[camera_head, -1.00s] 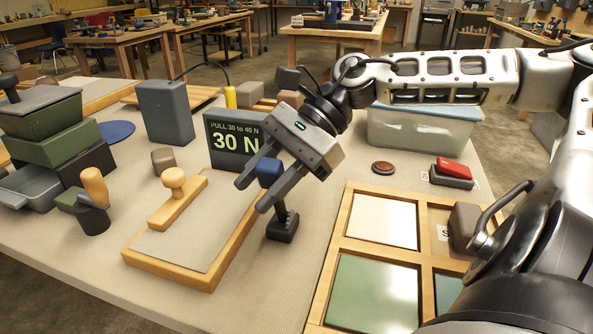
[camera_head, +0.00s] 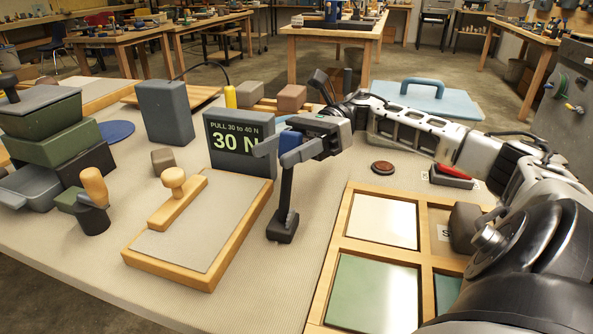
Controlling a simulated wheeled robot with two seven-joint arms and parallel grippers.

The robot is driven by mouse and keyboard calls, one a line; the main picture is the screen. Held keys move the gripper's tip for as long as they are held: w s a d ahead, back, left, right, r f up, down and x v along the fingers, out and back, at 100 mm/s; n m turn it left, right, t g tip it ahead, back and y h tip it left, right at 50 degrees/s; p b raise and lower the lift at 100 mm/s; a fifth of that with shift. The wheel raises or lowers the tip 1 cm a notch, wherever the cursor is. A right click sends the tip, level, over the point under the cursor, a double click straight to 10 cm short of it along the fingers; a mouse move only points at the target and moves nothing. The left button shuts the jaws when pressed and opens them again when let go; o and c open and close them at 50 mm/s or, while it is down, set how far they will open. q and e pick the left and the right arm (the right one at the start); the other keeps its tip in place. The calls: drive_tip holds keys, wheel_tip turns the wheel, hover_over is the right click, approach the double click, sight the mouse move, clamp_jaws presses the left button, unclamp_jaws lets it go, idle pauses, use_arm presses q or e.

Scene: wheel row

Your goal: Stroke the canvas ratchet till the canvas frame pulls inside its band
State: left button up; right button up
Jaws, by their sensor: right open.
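The canvas frame (camera_head: 141,266) is a wooden frame with pale canvas (camera_head: 212,222), lying at left centre with a knobbed wooden bar (camera_head: 170,207) along its left side. The canvas ratchet is a dark upright lever (camera_head: 286,195) on a small black base (camera_head: 282,228), right of the frame, with a blue grip (camera_head: 290,143) on top. My right gripper (camera_head: 276,152) comes from the right and is open, its fingers around the blue grip; contact is unclear. A dark display (camera_head: 238,142) behind reads "PULL 30 to 40 N" and "30 N". My left gripper is not seen.
A wooden tray with panels (camera_head: 345,215) fills the right foreground. A red-topped block (camera_head: 450,175) and a brown disc (camera_head: 382,168) lie behind it. A grey box (camera_head: 165,112) and stacked green bins (camera_head: 55,148) stand left.

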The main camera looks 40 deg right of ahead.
drive_tip(key=shift+d, duration=0.3)
drive_tip(key=shift+s+d+b, duration=0.1)
drive_tip(key=shift+d+b, duration=0.75)
drive_tip(key=shift+d, duration=0.15)
drive_tip(key=shift+s+d+r+b, duration=0.15)
drive_tip(key=shift+d+b, duration=0.2)
drive_tip(key=shift+d, duration=0.8)
drive_tip(key=shift+d+r+b, duration=0.15)
drive_tip(key=shift+d+b, duration=0.2)
drive_tip(key=shift+d, duration=0.75)
